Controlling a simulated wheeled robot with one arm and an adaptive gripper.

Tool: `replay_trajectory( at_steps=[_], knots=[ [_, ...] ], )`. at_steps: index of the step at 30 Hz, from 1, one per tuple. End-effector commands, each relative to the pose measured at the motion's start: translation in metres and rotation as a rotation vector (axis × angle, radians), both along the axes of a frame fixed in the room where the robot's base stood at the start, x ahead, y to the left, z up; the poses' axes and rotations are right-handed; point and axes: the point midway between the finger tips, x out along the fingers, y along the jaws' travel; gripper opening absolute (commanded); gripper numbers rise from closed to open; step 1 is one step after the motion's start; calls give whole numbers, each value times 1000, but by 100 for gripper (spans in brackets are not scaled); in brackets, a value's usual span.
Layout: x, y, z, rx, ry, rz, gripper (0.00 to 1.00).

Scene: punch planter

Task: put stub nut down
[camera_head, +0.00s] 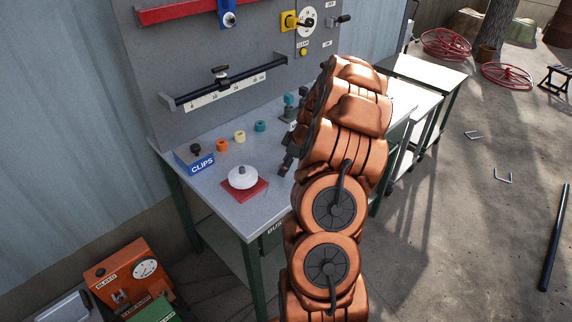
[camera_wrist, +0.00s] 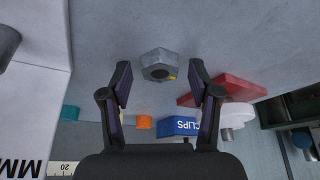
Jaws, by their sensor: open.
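My gripper (camera_wrist: 160,82) is open, one finger on each side of the picture, and holds nothing that I can see. In the head view my gripper (camera_head: 288,160) is low over the bench top, partly behind my arm. The nut cannot be made out there.
The bench (camera_head: 212,183) carries a blue CLIPS box (camera_head: 200,167), orange, yellow and teal rings, and a white knobbed disc (camera_head: 242,177) on a red plate (camera_head: 257,192). A grey panel (camera_head: 180,60) with a scale rail stands behind. Bare bench top surrounds the nut.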

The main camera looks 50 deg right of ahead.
Motion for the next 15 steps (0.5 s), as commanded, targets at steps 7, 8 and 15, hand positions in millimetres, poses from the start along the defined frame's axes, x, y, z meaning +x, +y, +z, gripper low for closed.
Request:
replay_trajectory(
  at_steps=[7,8,15],
  knots=[
    [0,0,4,0,0,0,62],
    [0,0,5,0,0,0,62],
    [-11,-8,33,-4,-5,-1,62]
  ],
)
